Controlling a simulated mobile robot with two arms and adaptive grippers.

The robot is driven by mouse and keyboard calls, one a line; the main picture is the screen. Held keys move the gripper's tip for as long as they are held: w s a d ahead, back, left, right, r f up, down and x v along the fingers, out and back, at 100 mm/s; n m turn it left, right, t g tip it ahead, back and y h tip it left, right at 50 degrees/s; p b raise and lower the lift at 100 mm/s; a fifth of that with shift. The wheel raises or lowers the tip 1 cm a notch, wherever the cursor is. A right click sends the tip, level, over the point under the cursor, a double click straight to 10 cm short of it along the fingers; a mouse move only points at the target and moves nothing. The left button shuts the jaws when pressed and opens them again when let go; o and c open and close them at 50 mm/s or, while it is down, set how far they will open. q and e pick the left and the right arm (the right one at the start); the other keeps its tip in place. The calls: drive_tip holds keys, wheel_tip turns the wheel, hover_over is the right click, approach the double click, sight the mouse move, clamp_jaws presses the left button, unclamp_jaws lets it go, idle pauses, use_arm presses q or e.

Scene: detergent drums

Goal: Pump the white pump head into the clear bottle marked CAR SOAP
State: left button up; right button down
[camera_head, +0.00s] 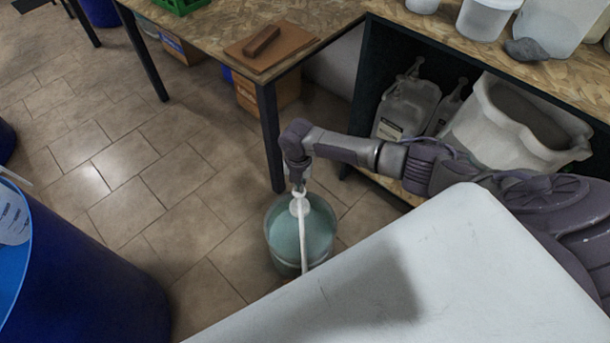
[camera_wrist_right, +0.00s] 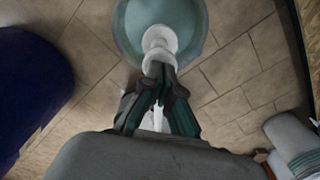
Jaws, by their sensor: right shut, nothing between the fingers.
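A clear round bottle (camera_head: 285,245) with blue-green liquid stands on the tiled floor near the table leg. No marking can be read on it. Its white pump head (camera_head: 299,204) is on top, with a long white spout (camera_head: 303,240) pointing toward the bottom of the head view. My right gripper (camera_head: 297,185) is directly over the pump head, pointing down, shut and empty. In the right wrist view its fingertips (camera_wrist_right: 161,74) meet over the white pump head (camera_wrist_right: 158,42) and partly hide it. I cannot tell whether they touch. My left gripper is not in view.
A blue drum (camera_head: 75,275) stands at the left. A wooden table (camera_head: 215,30) is behind the bottle. A dark shelf unit at right holds a jug (camera_head: 405,108) and a large white container (camera_head: 510,125). Floor left of the bottle is clear.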

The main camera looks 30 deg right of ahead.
sight(300, 194)
drive_tip(key=shift+f+b, duration=1.85)
drive_tip(key=shift+f, duration=0.6)
drive_tip(key=shift+r, duration=0.1)
wheel_tip(300, 194, up, 6)
drive_tip(key=p, duration=0.6)
drive_tip(key=shift+f+b, duration=2.85)
drive_tip(key=shift+f, duration=0.45)
wheel_tip(300, 194, up, 7)
drive_tip(key=p, duration=0.6)
drive_tip(key=shift+f, duration=0.15)
